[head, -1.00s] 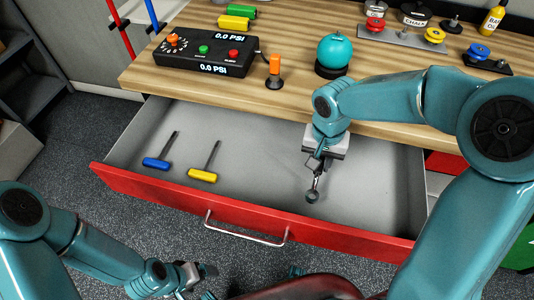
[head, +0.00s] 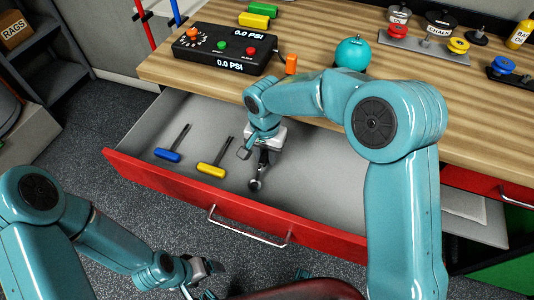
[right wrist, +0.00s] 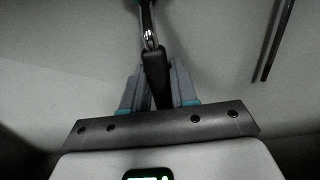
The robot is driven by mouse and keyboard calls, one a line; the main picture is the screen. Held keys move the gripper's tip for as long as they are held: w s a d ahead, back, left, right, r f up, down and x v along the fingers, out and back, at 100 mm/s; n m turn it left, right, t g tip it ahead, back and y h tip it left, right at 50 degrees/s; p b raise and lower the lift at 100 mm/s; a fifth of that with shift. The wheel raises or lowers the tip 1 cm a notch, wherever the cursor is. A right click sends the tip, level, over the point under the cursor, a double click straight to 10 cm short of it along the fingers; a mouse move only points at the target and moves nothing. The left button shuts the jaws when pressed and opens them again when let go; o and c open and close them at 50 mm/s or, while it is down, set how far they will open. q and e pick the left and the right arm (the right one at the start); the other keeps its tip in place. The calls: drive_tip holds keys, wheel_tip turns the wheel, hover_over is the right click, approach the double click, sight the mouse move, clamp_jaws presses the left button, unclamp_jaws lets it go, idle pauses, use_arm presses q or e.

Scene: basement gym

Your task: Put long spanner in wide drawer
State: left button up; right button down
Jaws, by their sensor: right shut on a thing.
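The wide drawer (head: 322,232) is pulled out below the bench, with a red front and a grey inside. My right gripper (head: 262,158) is over the drawer's inside, right of the yellow-handled tool. It is shut on the long spanner (head: 255,184), whose ring end points down toward the drawer front. In the right wrist view the spanner's dark shank (right wrist: 154,66) stands between the two fingers (right wrist: 158,92). I cannot tell whether the spanner touches the drawer floor. My left gripper (head: 207,268) is low in front of the drawer, outside it; its jaw opening is unclear.
A blue-handled tool (head: 168,155) and a yellow-handled tool (head: 211,169) lie in the drawer's left part. Its right part is clear.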

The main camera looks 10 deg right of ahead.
sight(266, 154)
drive_tip(key=shift+w+f, duration=0.1)
drive_tip(key=shift+f, duration=0.05)
drive_tip(key=shift+d, duration=0.1)
drive_tip(key=shift+f, duration=0.1)
drive_tip(key=c, duration=0.9)
unclamp_jaws()
drive_tip(key=shift+r, duration=0.35)
wheel_tip(266, 154, up, 12)
drive_tip(key=shift+f+p, duration=0.15)
drive_tip(key=shift+p, duration=0.75)
drive_tip(key=shift+f, duration=0.1)
